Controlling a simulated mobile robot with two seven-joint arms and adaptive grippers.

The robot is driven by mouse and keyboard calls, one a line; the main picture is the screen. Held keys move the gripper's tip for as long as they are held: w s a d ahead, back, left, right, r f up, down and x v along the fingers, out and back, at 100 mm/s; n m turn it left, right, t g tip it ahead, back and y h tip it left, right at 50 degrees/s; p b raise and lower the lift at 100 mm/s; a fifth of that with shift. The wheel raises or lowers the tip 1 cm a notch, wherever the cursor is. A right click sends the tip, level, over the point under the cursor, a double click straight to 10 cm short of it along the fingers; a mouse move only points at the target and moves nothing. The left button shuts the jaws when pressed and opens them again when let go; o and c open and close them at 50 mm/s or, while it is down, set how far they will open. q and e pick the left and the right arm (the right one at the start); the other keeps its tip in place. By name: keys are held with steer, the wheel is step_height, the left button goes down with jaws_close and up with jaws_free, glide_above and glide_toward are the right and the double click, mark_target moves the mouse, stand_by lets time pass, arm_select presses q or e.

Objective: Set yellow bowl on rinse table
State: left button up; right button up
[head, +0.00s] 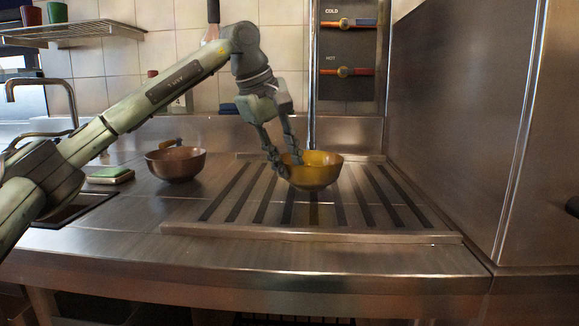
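The yellow bowl (316,174) is upright over the middle of the slatted drain area of the steel rinse table (200,255). My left gripper (290,167) reaches down from above at the bowl's left rim. One finger is outside the rim and the other is inside, and the fingers look closed on the bowl wall. I cannot tell for sure whether the bowl's base touches the slats. My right gripper is not in view.
A brown bowl (176,163) with something in it stands left of the slats. A green-topped sponge or block (110,175) lies by the sink and faucet (42,83). A vertical pipe (312,75) rises behind. A tall steel panel (457,125) bounds the right. The front slats are clear.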

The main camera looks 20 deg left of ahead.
arm_select(q)
steer(key=v, duration=1)
steer(key=shift+r+p, duration=0.15)
steer(key=shift+p, duration=0.25)
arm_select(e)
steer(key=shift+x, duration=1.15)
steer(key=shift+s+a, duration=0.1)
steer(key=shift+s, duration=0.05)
